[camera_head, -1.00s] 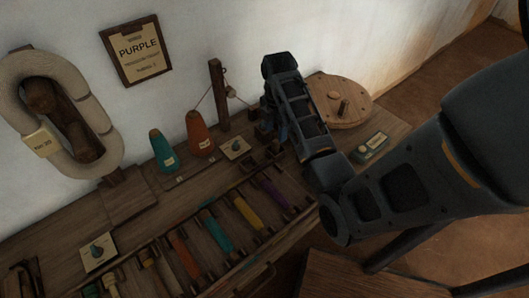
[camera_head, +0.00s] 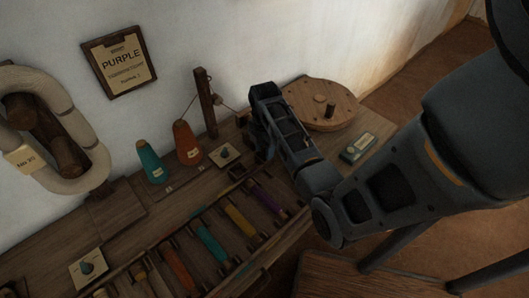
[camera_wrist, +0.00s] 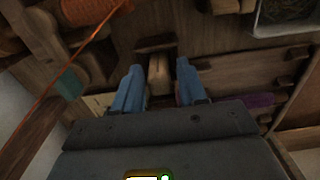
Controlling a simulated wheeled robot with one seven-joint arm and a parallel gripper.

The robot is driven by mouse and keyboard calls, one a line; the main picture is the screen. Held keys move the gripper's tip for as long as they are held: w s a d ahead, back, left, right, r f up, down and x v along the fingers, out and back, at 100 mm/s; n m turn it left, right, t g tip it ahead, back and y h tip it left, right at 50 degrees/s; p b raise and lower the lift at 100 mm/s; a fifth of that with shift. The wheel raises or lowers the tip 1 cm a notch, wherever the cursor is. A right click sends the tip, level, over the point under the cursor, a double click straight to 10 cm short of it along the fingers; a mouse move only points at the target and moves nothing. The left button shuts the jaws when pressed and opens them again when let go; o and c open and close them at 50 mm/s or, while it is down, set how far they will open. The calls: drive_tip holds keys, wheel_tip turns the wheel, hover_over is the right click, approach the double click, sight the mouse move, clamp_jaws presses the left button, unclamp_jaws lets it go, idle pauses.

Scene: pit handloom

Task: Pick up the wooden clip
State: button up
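In the wrist view, a small light-brown wooden piece, which looks like the wooden clip (camera_wrist: 158,72), lies between the two blue fingers of my gripper (camera_wrist: 158,84). The fingers are apart, with a narrow gap showing on each side of the piece. I cannot tell how far the fingertips reach down around it. In the head view, my gripper (camera_head: 262,152) points down at the bench behind the bobbin tray, and my arm hides the clip.
A teal cone (camera_head: 150,162) and an orange cone (camera_head: 187,143) stand left of my gripper, near a wooden post (camera_head: 206,103). A round wooden wheel (camera_head: 305,104) is behind. The tray of coloured bobbins (camera_head: 240,220) is in front. An orange thread (camera_wrist: 62,88) crosses the wrist view's left side.

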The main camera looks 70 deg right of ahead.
clamp_jaws()
